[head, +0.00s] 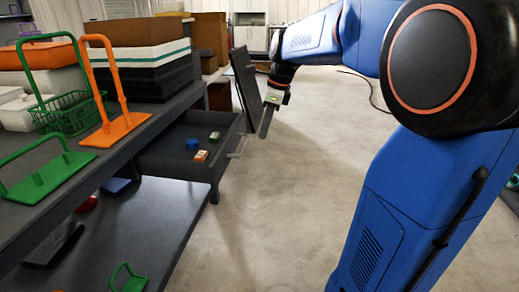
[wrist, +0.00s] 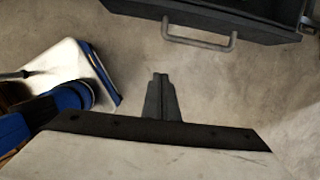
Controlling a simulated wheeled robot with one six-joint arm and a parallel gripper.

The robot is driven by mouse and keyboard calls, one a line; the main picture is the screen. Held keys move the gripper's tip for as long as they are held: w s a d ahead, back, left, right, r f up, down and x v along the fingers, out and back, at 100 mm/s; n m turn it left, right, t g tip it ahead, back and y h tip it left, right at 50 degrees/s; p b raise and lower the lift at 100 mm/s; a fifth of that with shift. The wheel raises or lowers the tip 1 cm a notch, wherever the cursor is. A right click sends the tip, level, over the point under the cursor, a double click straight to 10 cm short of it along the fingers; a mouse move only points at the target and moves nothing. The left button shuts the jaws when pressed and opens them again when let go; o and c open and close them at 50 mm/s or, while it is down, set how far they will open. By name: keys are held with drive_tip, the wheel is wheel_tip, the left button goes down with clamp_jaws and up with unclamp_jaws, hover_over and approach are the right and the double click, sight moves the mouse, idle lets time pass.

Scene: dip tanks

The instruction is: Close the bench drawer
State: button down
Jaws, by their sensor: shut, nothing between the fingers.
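The bench drawer (head: 172,164) is pulled out from under the bench top (head: 120,134) in the head view. Inside it lie a blue round object (head: 193,144), an orange-and-white item (head: 201,156) and a green-and-white item (head: 214,135). Its handle (head: 237,147) is on the front, and the handle also shows at the top of the wrist view (wrist: 200,43). My gripper (head: 265,134) is shut and empty, pointing down. It is to the right of the drawer front, over the floor. In the wrist view its fingertips (wrist: 160,76) are together, apart from the handle.
On the bench top stand a green basket (head: 62,113), an orange stand (head: 118,128), a green handle piece (head: 45,175) and stacked boxes (head: 140,60). A lower shelf (head: 130,235) holds small items. The floor (head: 280,200) to the right is clear.

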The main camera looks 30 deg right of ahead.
drive_tip(key=w+a+f, duration=0.4)
drive_tip(key=f, duration=0.5)
drive_tip(key=shift+a, duration=0.35)
drive_tip(key=shift+r, duration=0.1)
hover_over(177, 156)
drive_tip(key=shift+s+d, duration=0.2)
drive_tip(key=shift+d, duration=0.25)
drive_tip(key=shift+w+a, duration=0.3)
drive_tip(key=shift+a, duration=0.05)
drive_tip(key=shift+a+r, duration=0.1)
